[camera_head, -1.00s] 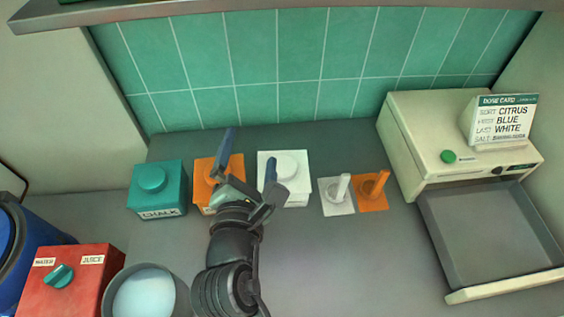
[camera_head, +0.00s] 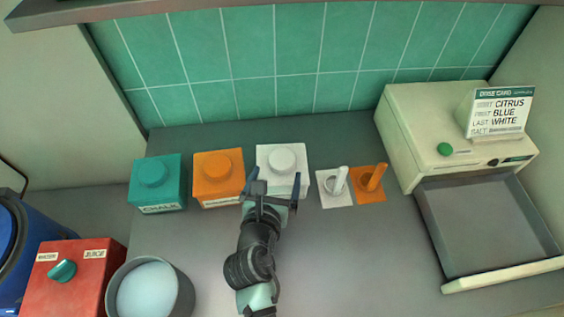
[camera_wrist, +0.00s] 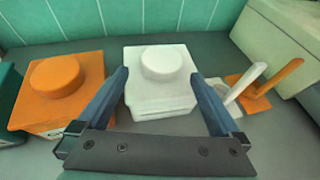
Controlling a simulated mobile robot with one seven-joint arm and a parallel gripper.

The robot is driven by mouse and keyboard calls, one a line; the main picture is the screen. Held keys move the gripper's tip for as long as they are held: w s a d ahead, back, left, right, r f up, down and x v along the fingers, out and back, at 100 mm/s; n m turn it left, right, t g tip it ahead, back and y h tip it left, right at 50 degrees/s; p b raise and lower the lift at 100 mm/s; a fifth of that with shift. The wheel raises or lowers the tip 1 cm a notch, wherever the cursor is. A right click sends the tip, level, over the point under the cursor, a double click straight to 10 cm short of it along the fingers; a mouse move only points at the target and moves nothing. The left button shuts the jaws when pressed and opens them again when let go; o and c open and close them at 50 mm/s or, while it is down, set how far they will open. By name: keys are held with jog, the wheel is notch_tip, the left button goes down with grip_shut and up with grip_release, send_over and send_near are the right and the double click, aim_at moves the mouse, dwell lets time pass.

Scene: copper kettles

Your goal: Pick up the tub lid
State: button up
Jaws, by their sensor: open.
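Three square tubs with knobbed lids stand in a row at the back of the counter: a teal one (camera_head: 155,184), an orange one (camera_head: 217,177) and a white one (camera_head: 282,169). The teal tub's label reads CHALK; the others' labels are hidden or unreadable. My gripper (camera_head: 272,187) is open and empty just in front of the white tub. In the wrist view the white lid's round knob (camera_wrist: 162,63) lies ahead, between the two blue fingers, with no visible contact. The orange tub (camera_wrist: 62,88) is left of the fingers.
White (camera_head: 336,188) and orange (camera_head: 370,183) scoops with upright handles sit right of the tubs. A cream machine (camera_head: 420,120) with an open grey tray (camera_head: 485,225) and a card (camera_head: 503,112) stands right. A red box (camera_head: 72,285) and grey pot (camera_head: 185,295) are front left.

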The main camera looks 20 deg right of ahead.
aim_at(281, 162)
jog(key=x, duration=0.3)
jog(key=shift+w+d+r, duration=0.25)
jog(key=shift+w+d, duration=0.05)
jog(key=shift+d, duration=0.1)
jog(key=shift+w+d+f, duration=0.25)
jog(key=shift+w+f, duration=0.05)
jog(key=shift+w, duration=0.2)
jog(key=c, duration=1.3)
jog(key=shift+o, duration=0.2)
jog(key=shift+r, duration=0.15)
